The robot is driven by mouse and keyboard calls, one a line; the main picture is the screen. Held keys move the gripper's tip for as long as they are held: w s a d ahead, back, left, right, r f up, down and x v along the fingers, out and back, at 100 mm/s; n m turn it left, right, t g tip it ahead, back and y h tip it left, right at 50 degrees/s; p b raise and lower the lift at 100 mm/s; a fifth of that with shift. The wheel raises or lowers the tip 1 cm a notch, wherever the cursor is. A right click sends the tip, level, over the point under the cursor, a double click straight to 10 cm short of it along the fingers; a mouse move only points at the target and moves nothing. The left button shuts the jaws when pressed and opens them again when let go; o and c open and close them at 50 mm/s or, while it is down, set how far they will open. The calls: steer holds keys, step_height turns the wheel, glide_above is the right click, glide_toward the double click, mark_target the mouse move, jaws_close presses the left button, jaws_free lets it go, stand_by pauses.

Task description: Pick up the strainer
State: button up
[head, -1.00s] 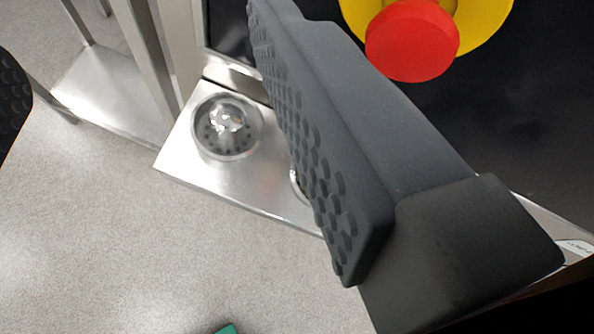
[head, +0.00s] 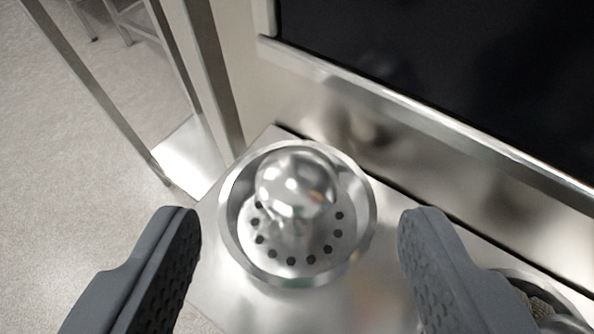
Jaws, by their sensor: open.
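The strainer (head: 296,270) is a round, shiny metal basket with a raised rim, dark holes in its floor and a domed knob in the middle. It sits on a steel ledge in the middle of the head view. My gripper (head: 302,225) is open, with one dark, textured finger left of the strainer and the other right of it in the picture. The fingers look apart from the rim. Nothing is held. How high the fingers are above the ledge I cannot tell.
The steel ledge (head: 375,295) runs along a metal front with a dark panel (head: 440,70) above it. Another round metal item (head: 540,300) sits at the lower right, partly behind the right finger. A steel table frame (head: 190,155) stands at the left over speckled floor.

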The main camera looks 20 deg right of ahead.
mark_target(299, 191)
steer(key=shift+f+b+x, duration=0.25)
steer(key=shift+b+x, duration=0.3)
steer(key=shift+x, duration=2.55)
steer(key=shift+s+r, duration=0.1)
steer(key=c, duration=1.1)
